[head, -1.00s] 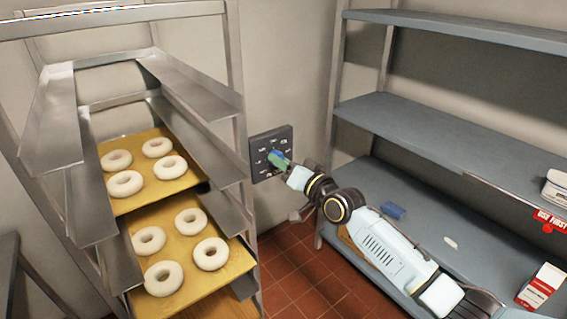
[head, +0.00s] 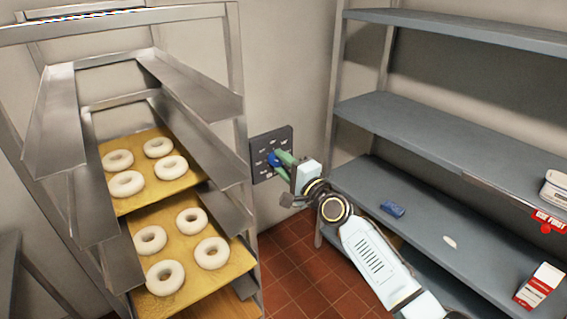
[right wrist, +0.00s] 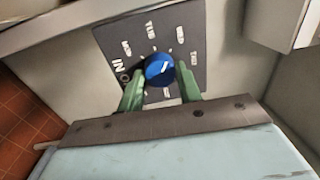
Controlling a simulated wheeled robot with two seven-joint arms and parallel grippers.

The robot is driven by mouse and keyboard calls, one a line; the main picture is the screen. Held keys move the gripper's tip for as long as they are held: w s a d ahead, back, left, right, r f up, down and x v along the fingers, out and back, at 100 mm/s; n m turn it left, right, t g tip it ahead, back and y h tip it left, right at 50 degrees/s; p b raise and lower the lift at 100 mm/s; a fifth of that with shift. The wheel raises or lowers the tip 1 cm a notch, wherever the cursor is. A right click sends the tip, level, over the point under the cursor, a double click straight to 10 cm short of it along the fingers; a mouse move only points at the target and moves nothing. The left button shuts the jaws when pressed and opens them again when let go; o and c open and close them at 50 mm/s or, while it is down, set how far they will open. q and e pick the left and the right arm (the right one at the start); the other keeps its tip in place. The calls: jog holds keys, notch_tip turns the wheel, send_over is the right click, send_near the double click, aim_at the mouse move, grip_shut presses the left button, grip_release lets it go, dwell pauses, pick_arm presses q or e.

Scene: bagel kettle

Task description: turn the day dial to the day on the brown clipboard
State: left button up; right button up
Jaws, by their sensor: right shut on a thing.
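The day dial is a round blue knob (head: 273,159) on a dark square panel (head: 257,145) on the back wall. In the right wrist view the knob (right wrist: 159,70) carries a short white mark tilted up to the right. My left gripper is out of view. No clipboard shows clearly; a brown patch (head: 396,242) is partly hidden by my right arm.
A metal rack with bagel trays (head: 195,283) stands left, its edge close to the panel. Grey shelves (head: 440,145) stand right, with a blue object (head: 392,209) and a red and white box (head: 540,286). Red tiled floor (head: 300,275) lies between.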

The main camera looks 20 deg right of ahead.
jog(key=shift+m, duration=1.1)
jog(key=o, duration=1)
jog(key=v, duration=1.3)
jog(key=shift+s, duration=0.25)
